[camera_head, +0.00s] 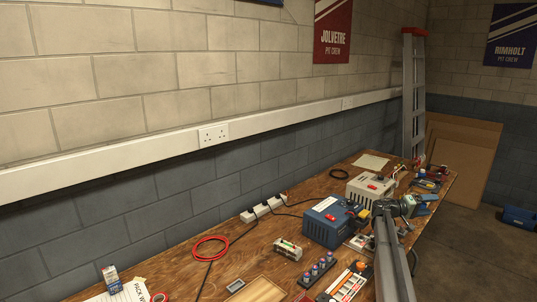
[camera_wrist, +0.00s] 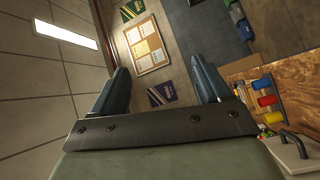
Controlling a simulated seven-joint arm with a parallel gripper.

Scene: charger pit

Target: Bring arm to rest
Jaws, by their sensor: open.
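My arm reaches in from the lower right of the head view, over the wooden workbench (camera_head: 225,258). My gripper (camera_head: 428,204) is above the right part of the bench and points to the right. In the wrist view my gripper (camera_wrist: 160,72) has its two blue-grey fingers spread wide apart with nothing between them. Beyond the fingers I see the room, with a notice board (camera_wrist: 147,45) on the wall. The arm hides part of the bench behind it.
A blue box (camera_head: 328,226) and a pale grey box (camera_head: 368,188) stand left of my arm. A red cable ring (camera_head: 210,240), a white socket strip (camera_head: 262,209) and several small parts lie on the bench. A stepladder (camera_head: 413,95) leans beyond the bench. Open floor is at right.

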